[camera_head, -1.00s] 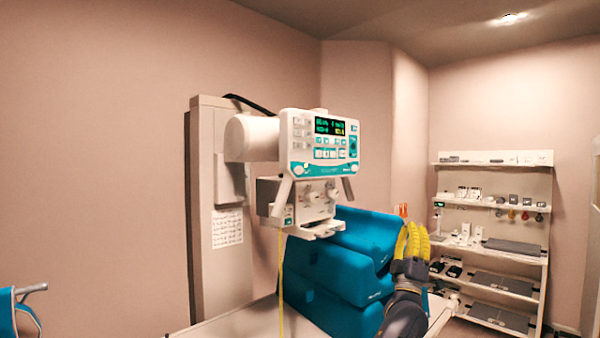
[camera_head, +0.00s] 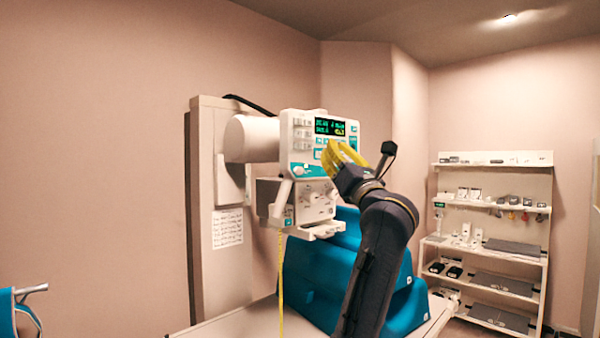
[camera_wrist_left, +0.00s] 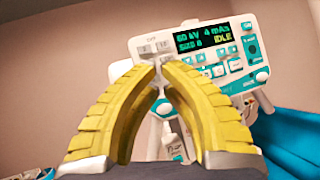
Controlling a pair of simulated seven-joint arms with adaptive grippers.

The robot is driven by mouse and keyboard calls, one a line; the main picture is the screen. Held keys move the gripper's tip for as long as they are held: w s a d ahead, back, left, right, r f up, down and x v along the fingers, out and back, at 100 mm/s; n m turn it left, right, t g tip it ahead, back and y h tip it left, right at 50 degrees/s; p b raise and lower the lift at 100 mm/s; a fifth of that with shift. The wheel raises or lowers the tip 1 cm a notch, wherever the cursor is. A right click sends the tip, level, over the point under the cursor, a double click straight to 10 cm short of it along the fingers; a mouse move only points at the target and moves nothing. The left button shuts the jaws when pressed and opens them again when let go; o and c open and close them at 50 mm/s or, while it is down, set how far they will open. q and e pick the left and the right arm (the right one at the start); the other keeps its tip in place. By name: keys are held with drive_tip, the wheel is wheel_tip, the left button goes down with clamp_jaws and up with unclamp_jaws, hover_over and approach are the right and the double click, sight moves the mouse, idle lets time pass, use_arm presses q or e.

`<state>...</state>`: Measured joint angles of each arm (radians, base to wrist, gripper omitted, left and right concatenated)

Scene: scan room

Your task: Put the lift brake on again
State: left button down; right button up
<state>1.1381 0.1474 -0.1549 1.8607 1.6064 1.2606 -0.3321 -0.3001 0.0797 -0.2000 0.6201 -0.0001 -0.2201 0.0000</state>
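The white and teal control panel (camera_head: 298,150) sits on the tube head at the end of the column's arm. It also fills the top of the left wrist view (camera_wrist_left: 215,77). Its lit display (camera_wrist_left: 201,40) reads 60 kV, 4 mAs and IDLE. Small pale switches (camera_wrist_left: 145,48) sit left of the display under a label too small to read surely. My left gripper (camera_head: 328,155) has yellow fingers in front of the panel's lower middle. In the wrist view its fingertips (camera_wrist_left: 157,66) meet, empty, just below those switches. I cannot tell whether they touch the panel. My right gripper is out of view.
The column (camera_head: 208,270) stands behind the panel at left. Blue foam blocks (camera_head: 310,285) lie on the table (camera_head: 235,322) below, partly behind my arm. A yellow tape (camera_head: 281,275) hangs under the tube head. A white shelf unit (camera_head: 495,158) stands at right.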

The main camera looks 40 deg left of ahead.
sight(299, 171)
use_arm(q)
drive_tip(key=w+f+t+h, duration=0.1)
drive_tip(key=f+m+h, duration=0.1)
drive_tip(key=h, duration=0.1)
drive_tip(key=w+f+t+h, duration=0.1)
drive_tip(key=f, duration=0.1)
drive_tip(key=shift+w+m+t, duration=0.3)
drive_tip(key=shift+a, duration=0.1)
drive_tip(key=shift+w+a, duration=0.15)
drive_tip(key=shift+a, duration=1.3)
drive_tip(key=shift+w+a, duration=0.15)
drive_tip(key=shift+a, duration=1.3)
drive_tip(key=shift+w+a, duration=0.15)
drive_tip(key=shift+a, duration=1.3)
drive_tip(key=shift+a, duration=0.15)
drive_tip(key=shift+a, duration=0.25)
